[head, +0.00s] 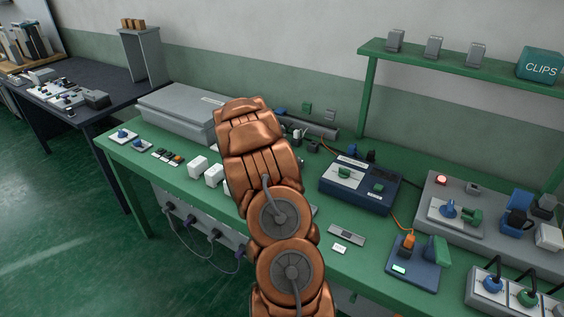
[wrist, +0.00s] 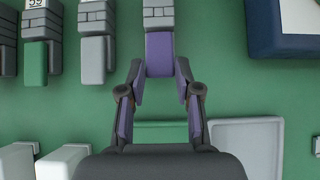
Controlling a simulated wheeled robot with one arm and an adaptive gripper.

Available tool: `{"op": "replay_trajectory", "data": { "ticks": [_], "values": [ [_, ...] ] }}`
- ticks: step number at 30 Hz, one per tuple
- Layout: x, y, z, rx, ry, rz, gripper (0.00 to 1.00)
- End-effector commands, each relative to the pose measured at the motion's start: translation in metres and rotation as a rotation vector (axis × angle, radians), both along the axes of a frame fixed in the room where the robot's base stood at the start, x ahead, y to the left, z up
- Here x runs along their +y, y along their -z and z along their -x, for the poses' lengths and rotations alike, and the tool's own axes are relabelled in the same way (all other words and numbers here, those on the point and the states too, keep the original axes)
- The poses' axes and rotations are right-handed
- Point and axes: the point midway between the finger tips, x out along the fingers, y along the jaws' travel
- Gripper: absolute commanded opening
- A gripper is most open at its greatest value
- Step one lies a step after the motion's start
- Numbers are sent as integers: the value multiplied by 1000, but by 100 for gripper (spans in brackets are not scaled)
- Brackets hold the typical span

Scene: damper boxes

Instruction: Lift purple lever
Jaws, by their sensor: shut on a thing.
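The purple lever (wrist: 159,55) shows in the wrist view at the top middle, sticking out below a grey block (wrist: 158,17). My gripper (wrist: 159,68) has one fingertip on each side of the lever's near end and is shut on it. The inner faces of the fingers also look purple. In the head view my own copper arm hides the gripper and the lever.
In the wrist view, a grey lever (wrist: 95,60) and a green lever (wrist: 35,62) stand to the left. A pale grey tray (wrist: 280,123) lies at lower right. In the head view, a blue device box (head: 360,187) stands right of my arm on the green bench (head: 300,170).

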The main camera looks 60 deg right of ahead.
Motion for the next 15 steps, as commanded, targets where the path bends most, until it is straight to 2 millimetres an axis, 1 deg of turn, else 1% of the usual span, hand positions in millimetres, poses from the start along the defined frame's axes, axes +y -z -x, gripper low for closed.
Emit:
{"op": "replay_trajectory", "data": {
  "ticks": [1,7,15],
  "values": [
    [0,-6,0,0,2,-20,0],
    [-4,-11,-1,0,1,-84,0],
    [-9,-12,-1,6,3,-177,0]
  ]
}}
